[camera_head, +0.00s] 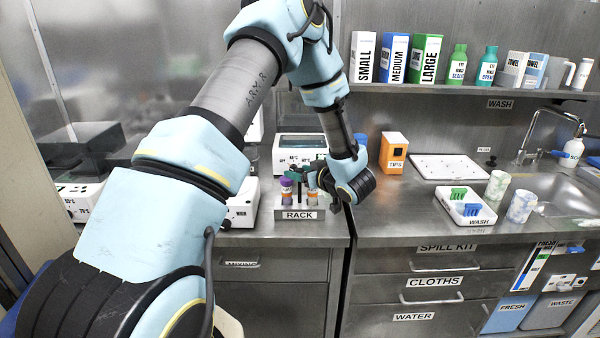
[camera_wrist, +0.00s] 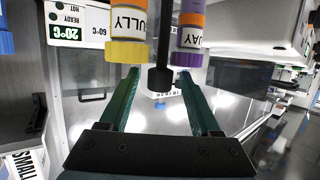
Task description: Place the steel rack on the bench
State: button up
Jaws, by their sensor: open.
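The steel rack (camera_head: 298,215), labelled RACK, stands near the front edge of the left counter. It holds tubes, including a purple-capped one (camera_head: 287,184).
The steel bench (camera_head: 390,215) on the right has clear room at its left front. A white wash tray (camera_head: 465,206), two patterned cups (camera_head: 497,184), an orange tips box (camera_head: 394,150) and a sink (camera_head: 560,195) stand there.

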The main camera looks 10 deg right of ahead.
jog(key=shift+r, duration=0.15)
jog(key=b+v, duration=0.4)
jog(key=v, duration=0.8)
jog(key=w+a+r+m+g+h, duration=0.1)
jog(key=w+a+m+g+h, duration=0.2)
jog(key=w+a+h, duration=0.3)
jog(key=s+a+f+m+g, duration=0.2)
jog(key=s+a+g, duration=0.6)
jog(key=s+a, duration=0.9)
jog(key=a, duration=0.2)
jog(key=shift+s+a+m+g, duration=0.3)
jog(key=shift+s+m+g, duration=0.1)
